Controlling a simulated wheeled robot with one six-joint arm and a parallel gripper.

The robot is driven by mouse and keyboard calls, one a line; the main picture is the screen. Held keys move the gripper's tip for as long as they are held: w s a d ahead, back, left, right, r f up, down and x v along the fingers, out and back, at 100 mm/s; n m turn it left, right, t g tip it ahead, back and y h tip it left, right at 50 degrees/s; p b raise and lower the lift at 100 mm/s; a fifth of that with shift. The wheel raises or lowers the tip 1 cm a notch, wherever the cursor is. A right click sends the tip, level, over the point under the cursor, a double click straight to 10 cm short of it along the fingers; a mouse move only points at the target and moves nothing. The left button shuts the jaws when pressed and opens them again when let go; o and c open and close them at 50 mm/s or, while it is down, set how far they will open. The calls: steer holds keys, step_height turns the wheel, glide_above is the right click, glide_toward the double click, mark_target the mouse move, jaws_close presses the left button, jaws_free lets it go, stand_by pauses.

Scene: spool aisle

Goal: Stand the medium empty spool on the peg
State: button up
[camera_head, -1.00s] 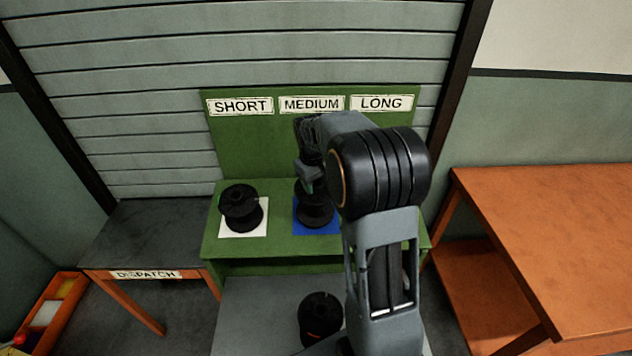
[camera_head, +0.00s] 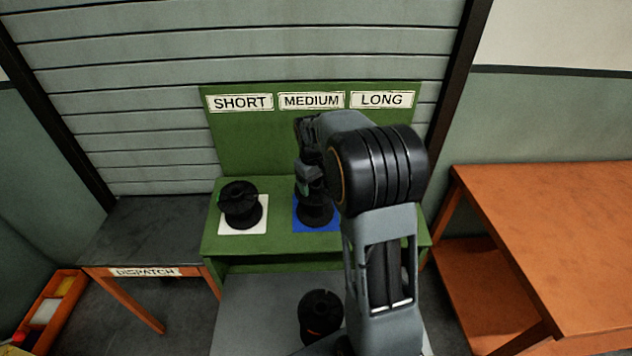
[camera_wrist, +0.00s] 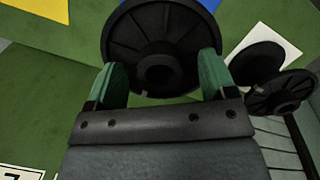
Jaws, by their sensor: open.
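A black spool (camera_head: 316,214) stands upright on the blue square (camera_head: 299,222) below the MEDIUM label. My gripper (camera_head: 312,180) is over this spool and partly covers it. In the wrist view my gripper (camera_wrist: 160,62) is open, with one green finger on each side of the spool (camera_wrist: 150,35). Whether the fingers touch the spool, I cannot tell. The spool's ribbed flange and round hub face the wrist camera. No peg can be made out; the spool and my arm hide the middle of the blue square.
A spool with an orange mark (camera_head: 320,312) stands in front of the green stand (camera_head: 222,247). A dark DISPATCH table (camera_head: 140,235) is left; an orange table (camera_head: 560,220) is right. My arm hides the LONG place.

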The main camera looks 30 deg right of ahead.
step_height(320, 180, up, 14)
steer(key=a, duration=0.1)
steer(key=shift+s+a, duration=0.15)
steer(key=shift+s, duration=0.15)
steer(key=shift+f, duration=0.15)
stand_by(0.4)
